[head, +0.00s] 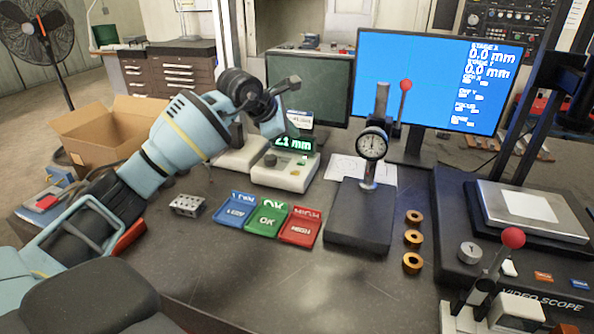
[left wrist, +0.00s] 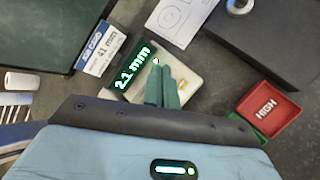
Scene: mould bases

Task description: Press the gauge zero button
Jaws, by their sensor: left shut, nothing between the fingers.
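The gauge readout (head: 285,172) is a light box on the bench with a dark display in green digits. It reads 2.1 mm in the left wrist view (left wrist: 134,70). A small red-and-white spot (left wrist: 157,61) shows on it by my fingertips, and a small yellow spot (left wrist: 183,85) lies beside the fingers. I cannot tell which is the zero button. My left gripper (left wrist: 161,70) is shut and empty, its teal fingers over the box. I cannot tell whether the tips touch it. In the head view the gripper is close above the readout. My right gripper is out of view.
A dial gauge stand (head: 359,205) stands right of the readout. Blue, green and red trays (head: 300,228) lie in front, with a holed metal block (head: 187,206) to their left. Brass rings (head: 413,239) lie farther right. A dark monitor (head: 322,88) stands behind.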

